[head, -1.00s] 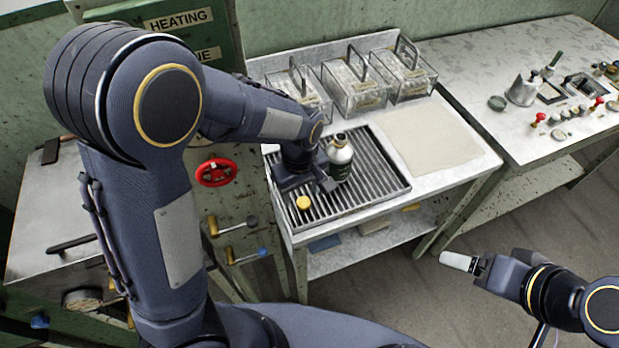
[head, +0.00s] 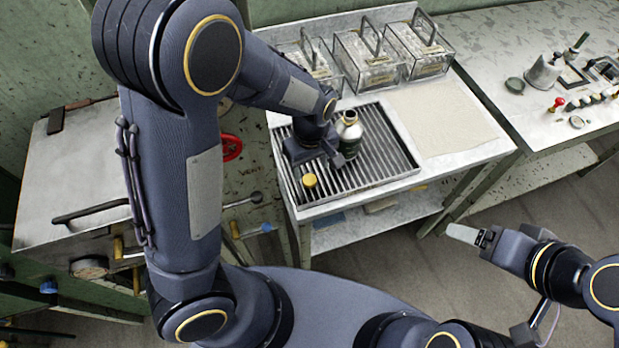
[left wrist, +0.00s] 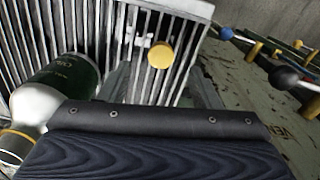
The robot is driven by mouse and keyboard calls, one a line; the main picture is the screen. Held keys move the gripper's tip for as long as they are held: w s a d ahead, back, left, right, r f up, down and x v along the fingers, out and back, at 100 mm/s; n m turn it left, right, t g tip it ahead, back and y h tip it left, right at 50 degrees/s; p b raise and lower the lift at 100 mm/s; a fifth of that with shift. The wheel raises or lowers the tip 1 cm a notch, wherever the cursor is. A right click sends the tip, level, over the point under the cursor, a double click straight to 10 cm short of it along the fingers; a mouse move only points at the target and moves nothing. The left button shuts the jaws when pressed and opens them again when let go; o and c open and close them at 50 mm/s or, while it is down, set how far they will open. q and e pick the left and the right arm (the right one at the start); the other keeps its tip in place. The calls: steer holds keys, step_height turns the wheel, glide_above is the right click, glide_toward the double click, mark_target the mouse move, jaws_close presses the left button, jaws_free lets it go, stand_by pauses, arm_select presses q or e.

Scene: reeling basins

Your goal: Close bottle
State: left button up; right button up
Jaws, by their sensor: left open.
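A silver bottle with a dark green label (head: 349,135) stands upright and uncapped on a slatted rack (head: 402,176). A round yellow cap (head: 309,181) lies on the same rack, nearer to me and left of the bottle. My left gripper (head: 324,154) is open, low over the rack, just left of the bottle and beyond the cap. Whether it touches the bottle cannot be told. In the left wrist view, the bottle (left wrist: 60,90) is at the left and the cap (left wrist: 160,54) near the top centre. My right gripper (head: 465,235) is out over the floor, away from the rack; its jaw gap is unclear.
Several clear basins with handles (head: 368,62) stand behind the rack. A bare pale mat (head: 440,115) lies right of it. A second table (head: 545,110) with small tools is further right. A red valve wheel (head: 231,147) is left of the rack.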

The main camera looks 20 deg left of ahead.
mark_target(309, 179)
arm_select(q)
steer(key=f+p, duration=0.1)
steer(key=f, duration=0.4)
steer(key=shift+a+f, duration=0.15)
steer(key=shift+a, duration=0.05)
steer(key=shift+w, duration=0.1)
steer(key=c, duration=1.1)
